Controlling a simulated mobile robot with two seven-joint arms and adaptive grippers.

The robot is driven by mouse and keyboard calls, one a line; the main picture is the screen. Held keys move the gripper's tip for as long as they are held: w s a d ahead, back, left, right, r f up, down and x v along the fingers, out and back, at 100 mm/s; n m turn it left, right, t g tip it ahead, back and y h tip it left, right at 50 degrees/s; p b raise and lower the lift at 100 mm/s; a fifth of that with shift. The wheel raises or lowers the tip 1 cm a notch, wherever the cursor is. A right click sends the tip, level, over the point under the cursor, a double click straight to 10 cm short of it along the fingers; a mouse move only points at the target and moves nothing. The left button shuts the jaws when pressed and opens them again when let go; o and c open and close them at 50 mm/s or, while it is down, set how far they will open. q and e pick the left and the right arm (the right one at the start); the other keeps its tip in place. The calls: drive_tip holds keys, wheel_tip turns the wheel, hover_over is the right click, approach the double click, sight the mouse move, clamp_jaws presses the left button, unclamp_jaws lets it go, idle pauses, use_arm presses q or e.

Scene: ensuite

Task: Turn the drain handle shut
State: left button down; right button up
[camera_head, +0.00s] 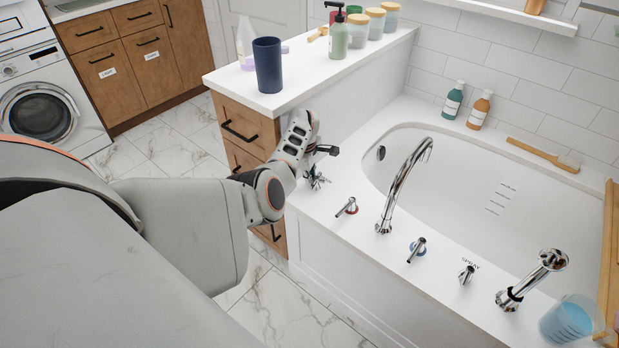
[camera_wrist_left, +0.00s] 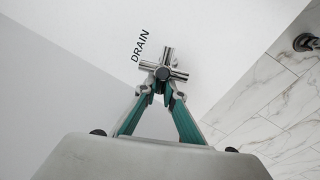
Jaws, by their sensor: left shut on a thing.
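The drain handle (camera_wrist_left: 163,72) is a chrome cross-shaped knob beside the printed word DRAIN in the left wrist view. In the head view the handle (camera_head: 316,179) is partly hidden by my left gripper, at the near left end of the tub deck (camera_head: 335,222). My left gripper (camera_wrist_left: 162,90) has its teal-lined fingers shut on the handle's near arm. In the head view the left gripper (camera_head: 318,168) comes from the left, over the deck's edge. My right gripper is not in view.
A red-marked tap handle (camera_head: 347,207), a tall chrome spout (camera_head: 402,185), a blue-marked handle (camera_head: 417,249) and a spray handle (camera_head: 466,274) line the deck. A counter with a dark blue cup (camera_head: 268,66) stands just behind my left wrist.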

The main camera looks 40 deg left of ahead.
use_arm(q)
drive_tip(key=shift+f, duration=0.15)
drive_tip(key=c, duration=2.1)
unclamp_jaws()
drive_tip(key=shift+c, duration=0.2)
wheel_tip(320, 180, up, 12)
drive_tip(key=s, duration=0.2)
drive_tip(key=shift+s+d, duration=0.15)
drive_tip(key=shift+d, duration=0.1)
